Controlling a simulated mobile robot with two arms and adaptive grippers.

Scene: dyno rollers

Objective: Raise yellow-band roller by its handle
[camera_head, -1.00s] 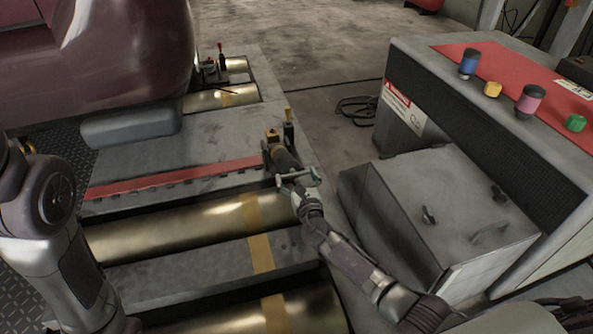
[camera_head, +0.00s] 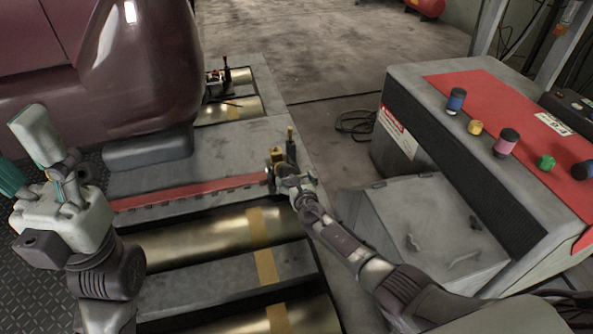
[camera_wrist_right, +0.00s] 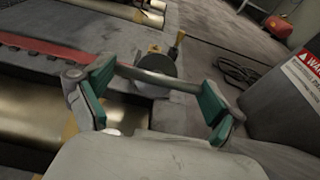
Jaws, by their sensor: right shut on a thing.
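A brass-coloured roller (camera_head: 200,238) with a yellow band (camera_head: 257,228) lies in the bed between grey plates. A second brass roller (camera_head: 245,325), also with a yellow band, shows at the bottom edge. My right gripper (camera_head: 287,177) is at the right end of the red strip, just beyond the nearer roller end. In the right wrist view its green pads (camera_wrist_right: 157,92) stand wide apart, shut on the two ends of a grey bar handle (camera_wrist_right: 160,77). What the handle joins to is partly hidden. My left gripper (camera_head: 32,160) is raised at the left, empty, its fingers apart.
A dark red car body (camera_head: 110,60) stands over the bed at the upper left. A grey console (camera_head: 480,140) with coloured knobs and a low grey box (camera_head: 430,230) stand at the right. A cable (camera_head: 355,122) lies on the floor.

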